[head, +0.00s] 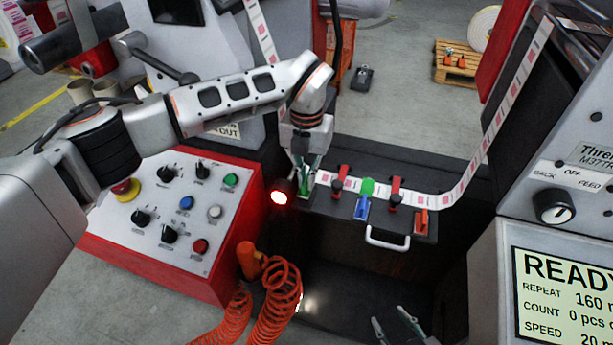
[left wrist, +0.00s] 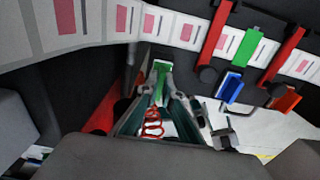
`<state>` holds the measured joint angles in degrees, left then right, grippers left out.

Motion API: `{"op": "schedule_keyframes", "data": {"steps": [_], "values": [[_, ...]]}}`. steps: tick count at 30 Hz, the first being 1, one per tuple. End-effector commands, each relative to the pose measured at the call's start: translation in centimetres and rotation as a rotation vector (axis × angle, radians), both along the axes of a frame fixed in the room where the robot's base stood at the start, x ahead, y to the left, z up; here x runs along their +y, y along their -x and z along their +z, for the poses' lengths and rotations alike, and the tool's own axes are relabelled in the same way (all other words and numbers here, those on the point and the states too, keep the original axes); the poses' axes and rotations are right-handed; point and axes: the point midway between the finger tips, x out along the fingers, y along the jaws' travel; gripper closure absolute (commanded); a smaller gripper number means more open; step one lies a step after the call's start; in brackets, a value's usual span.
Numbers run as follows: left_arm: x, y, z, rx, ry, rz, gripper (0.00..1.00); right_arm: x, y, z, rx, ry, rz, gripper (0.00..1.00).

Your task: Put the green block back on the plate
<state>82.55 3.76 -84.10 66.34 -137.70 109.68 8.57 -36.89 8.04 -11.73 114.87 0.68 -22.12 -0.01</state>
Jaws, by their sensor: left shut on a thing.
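My left gripper (head: 303,172) is shut on a green block (head: 304,187) at the left end of the dark plate (head: 330,206). In the left wrist view the green block (left wrist: 162,68) shows between the fingertips, just below the label strip. I cannot tell whether it touches the plate. Another green piece (head: 368,187) is on the strip between two red clamps; it also shows in the left wrist view (left wrist: 248,46). A blue block (head: 362,208) and an orange block (head: 421,222) are at the plate's front. My right gripper (head: 392,323) is open and empty at the bottom edge.
The printed label strip (head: 455,201) runs along the plate under the red clamps (head: 338,181). A white handle (head: 387,239) sticks out in front. A control box (head: 175,215) and orange coiled hose (head: 275,290) are left.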

Motion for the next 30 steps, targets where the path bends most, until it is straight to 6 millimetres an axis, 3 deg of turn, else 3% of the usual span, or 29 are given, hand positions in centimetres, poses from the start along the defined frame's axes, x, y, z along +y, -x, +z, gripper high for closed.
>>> {"op": "schedule_keyframes", "data": {"steps": [15,30], "values": [[0.0,0.0,-1.5,0.000,0.000,0.001,1.00,-0.2,-0.7,-0.1,-0.010,0.002,-0.001,0.60],[0.0,0.0,-1.7,0.000,-0.001,0.000,1.00,-0.2,-0.7,0.0,-0.010,0.003,-0.003,0.60]]}}
